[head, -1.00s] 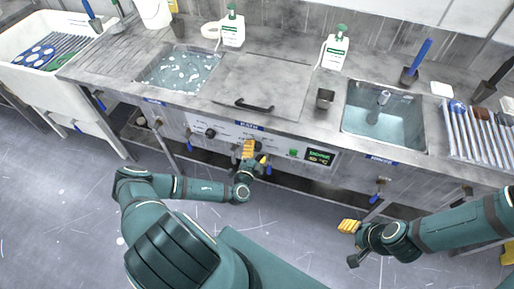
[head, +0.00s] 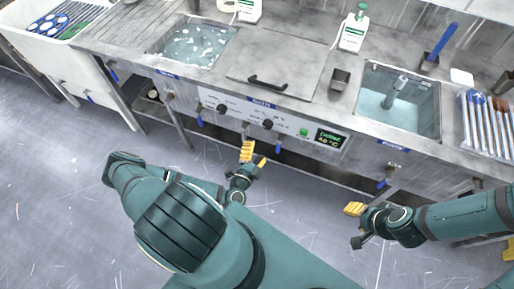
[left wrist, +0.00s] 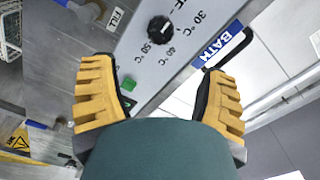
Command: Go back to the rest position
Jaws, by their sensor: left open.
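My left gripper (head: 253,156) is open and empty in front of the bench, below the control panel (head: 290,126). In the left wrist view its two yellow fingers (left wrist: 160,95) stand wide apart, with the temperature dial (left wrist: 160,29) and the blue BATH label (left wrist: 222,45) beyond them. Nothing is between the fingers. My right gripper (head: 355,225) shows at the lower right of the head view, over the floor and clear of the bench. I cannot tell how far its fingers are apart.
The steel bench holds a left basin (head: 192,45), a closed lid with a black handle (head: 267,83), and a rinse sink (head: 398,103). A bottle (head: 353,30) and a metal cup (head: 340,79) stand on it. Valves with blue handles (head: 381,183) hang below the front edge. The floor (head: 50,200) is free.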

